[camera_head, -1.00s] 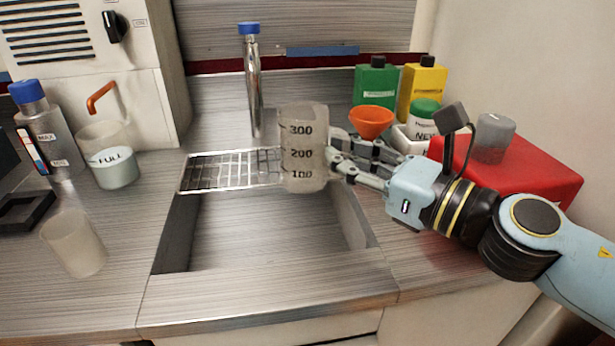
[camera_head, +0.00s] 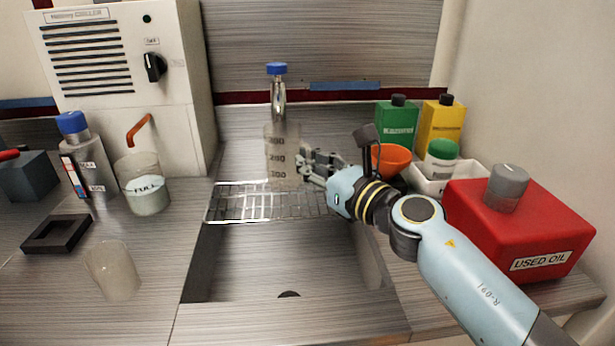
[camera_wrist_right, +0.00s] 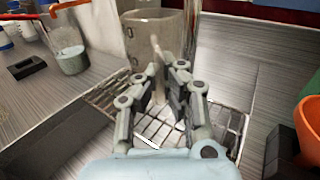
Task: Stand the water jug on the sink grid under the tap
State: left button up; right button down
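The water jug (camera_head: 281,155), a translucent cup with black graduations, stands upright over the back part of the wire sink grid (camera_head: 232,208). My right gripper (camera_head: 305,163) meets it from the right. In the right wrist view the jug (camera_wrist_right: 145,30) is just ahead of the fingers (camera_wrist_right: 167,72), which are closed around its upright handle. Whether its base touches the grid cannot be told. The slim silver upright with a blue top (camera_head: 278,88), apparently the tap, is directly behind the jug, which hides its lower part. My left gripper is out of view.
The sink basin (camera_head: 275,265) is open in front of the grid. A red used-oil can (camera_head: 520,235), a white tray (camera_head: 430,185), an orange funnel (camera_head: 392,158) and bottles crowd the right. A FULL beaker (camera_head: 147,195) and an empty clear cup (camera_head: 113,268) stand left.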

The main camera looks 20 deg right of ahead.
aim_at(298, 175)
notch_tip(298, 175, down, 4)
jog(key=b, duration=0.3)
jog(key=shift+w+r, duration=0.1)
jog(key=shift+r, duration=0.15)
jog(key=c, duration=1.5)
grip_release()
